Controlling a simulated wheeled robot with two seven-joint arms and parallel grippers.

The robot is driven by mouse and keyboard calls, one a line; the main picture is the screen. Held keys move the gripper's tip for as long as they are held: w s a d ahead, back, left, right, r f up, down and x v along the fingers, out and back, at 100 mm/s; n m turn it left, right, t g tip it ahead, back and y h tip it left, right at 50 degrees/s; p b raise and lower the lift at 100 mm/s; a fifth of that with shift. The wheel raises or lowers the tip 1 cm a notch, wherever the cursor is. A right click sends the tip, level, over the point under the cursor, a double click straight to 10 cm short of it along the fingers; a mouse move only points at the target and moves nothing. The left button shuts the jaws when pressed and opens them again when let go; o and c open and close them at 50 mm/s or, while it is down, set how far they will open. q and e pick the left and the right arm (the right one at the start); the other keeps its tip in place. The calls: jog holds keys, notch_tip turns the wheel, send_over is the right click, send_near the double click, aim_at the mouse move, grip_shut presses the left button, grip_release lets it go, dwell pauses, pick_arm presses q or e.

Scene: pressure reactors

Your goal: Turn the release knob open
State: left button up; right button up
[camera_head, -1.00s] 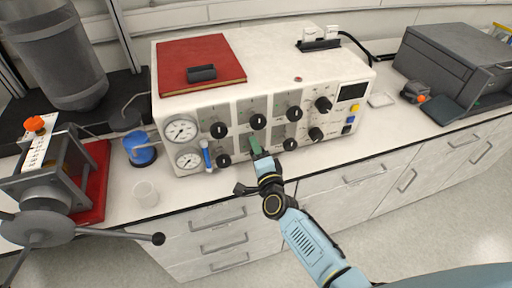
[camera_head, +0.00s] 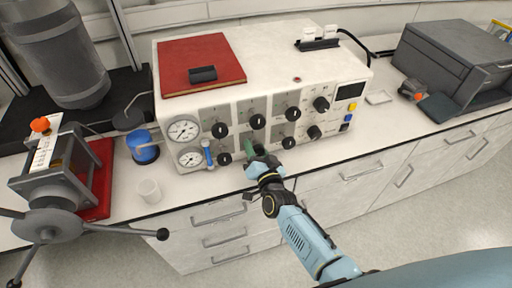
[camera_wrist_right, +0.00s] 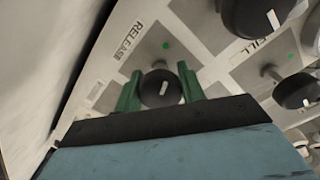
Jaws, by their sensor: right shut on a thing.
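The grey-white control panel (camera_head: 172,158) carries two rows of black knobs and two round gauges. In the right wrist view, the black release knob (camera_wrist_right: 161,89) with a white pointer line sits under the printed word RELEASE. The pointer is close to upright in that view, leaning slightly. My right gripper (camera_wrist_right: 160,87) has its green fingers on either side of this knob, shut on it. In the head view the right gripper (camera_head: 255,151) is at the lower middle of the panel and partly covers the knob. My left gripper is out of view.
Neighbouring knobs (camera_head: 288,142) sit close to the gripper. A blue-handled valve (camera_head: 208,154) stands out left of it.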

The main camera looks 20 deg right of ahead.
jog(key=shift+n, duration=0.4)
jog(key=o, duration=1)
jog(key=shift+c, duration=0.2)
jog(key=s, duration=1.3)
jog(key=shift+s+d+p, duration=0.15)
jog(key=shift+d+p, duration=0.05)
jog(key=shift+p, duration=0.1)
